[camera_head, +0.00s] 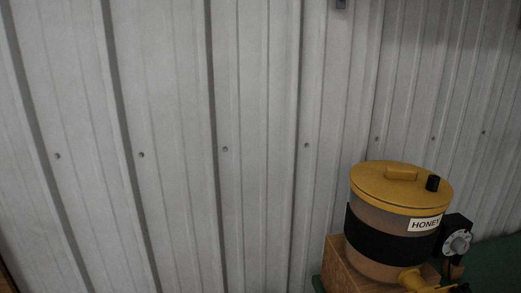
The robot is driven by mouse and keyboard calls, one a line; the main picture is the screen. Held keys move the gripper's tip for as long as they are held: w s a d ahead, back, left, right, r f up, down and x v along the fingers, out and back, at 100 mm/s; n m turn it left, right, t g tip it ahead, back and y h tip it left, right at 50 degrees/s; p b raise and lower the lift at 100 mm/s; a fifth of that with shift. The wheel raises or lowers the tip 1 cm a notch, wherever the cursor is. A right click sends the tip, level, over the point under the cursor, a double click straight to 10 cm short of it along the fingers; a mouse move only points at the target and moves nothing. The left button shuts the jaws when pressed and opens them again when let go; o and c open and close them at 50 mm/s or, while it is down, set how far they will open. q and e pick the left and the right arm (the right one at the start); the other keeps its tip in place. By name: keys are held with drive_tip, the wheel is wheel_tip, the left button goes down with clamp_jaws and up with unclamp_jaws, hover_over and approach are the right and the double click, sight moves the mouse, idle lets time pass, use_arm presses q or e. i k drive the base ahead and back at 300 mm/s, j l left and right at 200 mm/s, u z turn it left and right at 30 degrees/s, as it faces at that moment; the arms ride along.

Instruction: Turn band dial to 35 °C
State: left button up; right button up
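The band dial (458,243) is a light round knob on a small black box at the right side of a honey bucket (376,221). Its markings are too small to read, so I cannot tell its setting. A black band (378,240) wraps around the bucket. The bucket has a yellow lid (385,190) and a white label reading HONEY (424,224). A yellow spout sticks out low at the front. Neither of my grippers shows in the head view.
The bucket stands on a brown wooden block (346,270). A dark green surface (497,262) lies at the lower right. A corrugated grey wall (180,120) fills the background.

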sight(459, 245)
drive_tip(key=l+z, duration=0.1)
drive_tip(key=z, duration=0.3)
drive_tip(key=l+z, duration=0.1)
drive_tip(key=z, duration=0.3)
drive_tip(key=l+z, duration=0.1)
drive_tip(key=z, duration=0.35)
drive_tip(key=i+l, duration=0.1)
drive_tip(key=l, duration=0.1)
